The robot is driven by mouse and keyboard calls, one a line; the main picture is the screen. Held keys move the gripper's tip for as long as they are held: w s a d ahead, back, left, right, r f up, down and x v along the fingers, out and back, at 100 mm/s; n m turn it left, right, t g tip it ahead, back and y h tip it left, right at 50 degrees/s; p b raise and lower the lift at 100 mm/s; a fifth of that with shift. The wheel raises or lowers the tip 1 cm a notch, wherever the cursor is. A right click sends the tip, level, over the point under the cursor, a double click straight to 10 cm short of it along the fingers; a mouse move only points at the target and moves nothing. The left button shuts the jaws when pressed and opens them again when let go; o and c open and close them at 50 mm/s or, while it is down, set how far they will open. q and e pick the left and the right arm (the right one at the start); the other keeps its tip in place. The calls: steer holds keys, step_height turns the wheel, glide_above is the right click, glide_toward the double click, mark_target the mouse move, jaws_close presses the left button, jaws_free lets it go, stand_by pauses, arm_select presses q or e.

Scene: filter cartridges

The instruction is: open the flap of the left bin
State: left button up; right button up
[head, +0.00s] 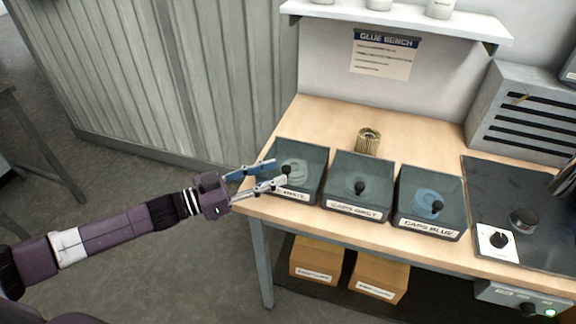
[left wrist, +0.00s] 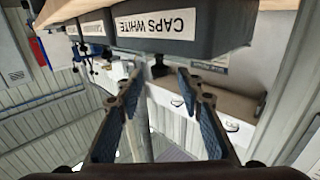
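The left bin (head: 312,192), labelled as white caps, is a dark box at the left end of a row on the bench. Its see-through flap looks closed over pale caps, with a black knob (head: 286,170) on it. My left gripper (head: 279,171) is open at the bin's left side, its fingertips close to the knob; I cannot tell whether they touch it. One finger partly covers the label. In the left wrist view the bin (left wrist: 165,30) appears tilted, with a dark knob (left wrist: 160,67) just beyond the parted fingers (left wrist: 160,85). My right gripper is not in view.
The grey caps bin (head: 358,206) and blue caps bin (head: 430,222) stand to the right. A ribbed filter cartridge (head: 368,141) stands behind them. A dark mat (head: 500,195) with a knob device lies at right. Cardboard boxes (head: 317,260) sit below the bench.

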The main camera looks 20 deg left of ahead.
mark_target(286, 167)
arm_select(q)
steer(key=x, duration=0.3)
steer(key=shift+r, duration=0.1)
steer(key=shift+w+d+p, duration=0.3)
steer(key=shift+w+d, duration=0.2)
steer(key=shift+d, duration=0.05)
steer(key=c, duration=0.9)
jaws_close()
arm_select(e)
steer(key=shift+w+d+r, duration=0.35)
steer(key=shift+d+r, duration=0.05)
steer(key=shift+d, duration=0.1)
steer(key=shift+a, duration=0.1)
